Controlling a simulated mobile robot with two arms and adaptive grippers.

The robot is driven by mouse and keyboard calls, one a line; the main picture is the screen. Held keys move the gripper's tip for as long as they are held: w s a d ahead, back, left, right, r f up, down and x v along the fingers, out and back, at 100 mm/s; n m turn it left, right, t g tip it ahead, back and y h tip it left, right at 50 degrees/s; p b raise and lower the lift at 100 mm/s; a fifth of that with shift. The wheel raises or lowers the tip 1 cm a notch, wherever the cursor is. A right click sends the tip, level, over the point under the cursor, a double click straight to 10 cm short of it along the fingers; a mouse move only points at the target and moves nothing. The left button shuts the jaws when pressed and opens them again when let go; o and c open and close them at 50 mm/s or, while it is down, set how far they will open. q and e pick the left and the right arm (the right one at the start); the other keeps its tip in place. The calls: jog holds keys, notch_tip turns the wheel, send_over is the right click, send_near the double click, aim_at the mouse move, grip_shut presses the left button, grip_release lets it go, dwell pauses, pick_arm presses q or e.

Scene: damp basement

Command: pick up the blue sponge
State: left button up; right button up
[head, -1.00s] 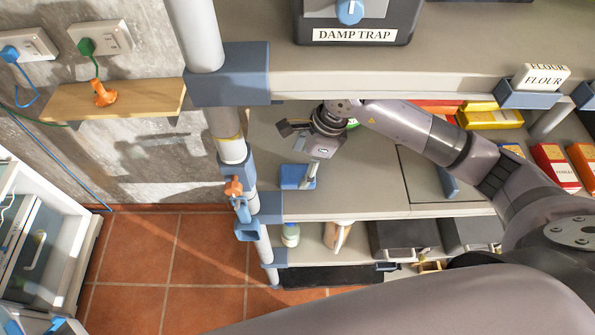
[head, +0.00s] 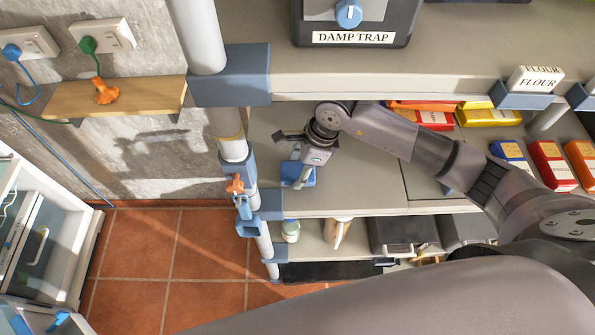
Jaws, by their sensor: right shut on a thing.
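The blue sponge (head: 291,171) is on the middle shelf (head: 370,182), near its left end by the post. My right gripper (head: 299,182) reaches down to it from above, shut on the sponge, with a finger across its near side. The gripper hides part of the sponge, and I cannot tell whether the sponge is clear of the shelf. My left gripper is not in view.
The upper shelf with the damp trap (head: 352,38) overhangs my arm. The shelf post (head: 230,135) with an orange clamp (head: 235,185) stands left of the sponge. Red, yellow and blue packets (head: 548,165) are at the right. Lower down are bottles (head: 291,231) and dark bins (head: 402,238).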

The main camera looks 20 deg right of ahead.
aim_at(294, 172)
jog(key=shift+c, duration=1.3)
jog(key=shift+r, duration=0.15)
jog(key=shift+r+b, duration=0.6)
jog(key=shift+s+a+r+b, duration=0.1)
jog(key=shift+s+r+b, duration=0.2)
jog(key=shift+r+b, duration=0.5)
jog(key=s+a+b, duration=0.1)
jog(key=s+a, duration=0.1)
jog(key=s, duration=0.6)
jog(key=s+a+b, duration=0.1)
jog(key=s+a, duration=0.1)
jog(key=s, duration=0.6)
jog(key=shift+s+a+r, duration=0.2)
jog(key=shift+s+a, duration=0.2)
